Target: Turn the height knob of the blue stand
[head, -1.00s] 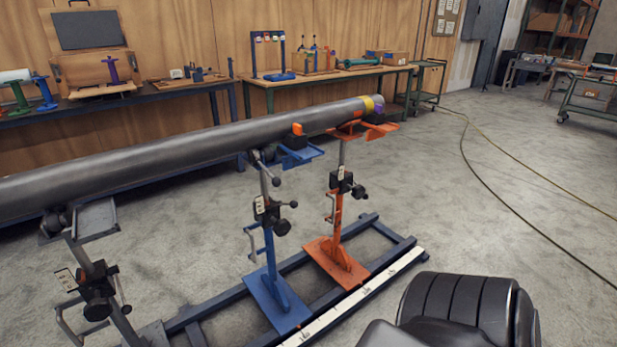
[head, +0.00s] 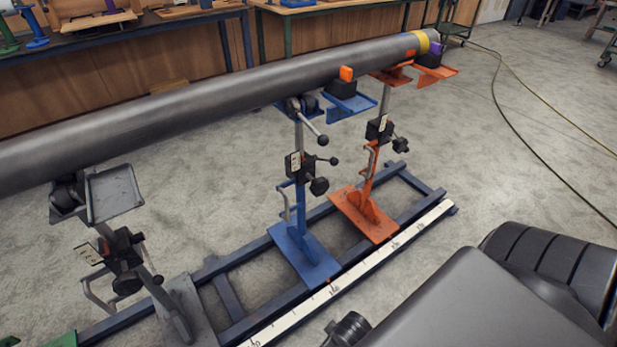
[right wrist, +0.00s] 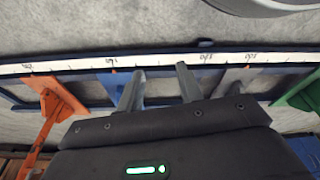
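The blue stand (head: 297,242) stands on the rail frame under the grey pipe (head: 200,103). My right arm fills the lower right of the head view, apart from the knob. My left gripper is in neither current view.
The orange stand (head: 364,214) stands close to the right of the blue one. A grey stand (head: 110,200) is at the left. A white scale strip (head: 345,283) runs along the rail frame's front. Open floor lies to the right.

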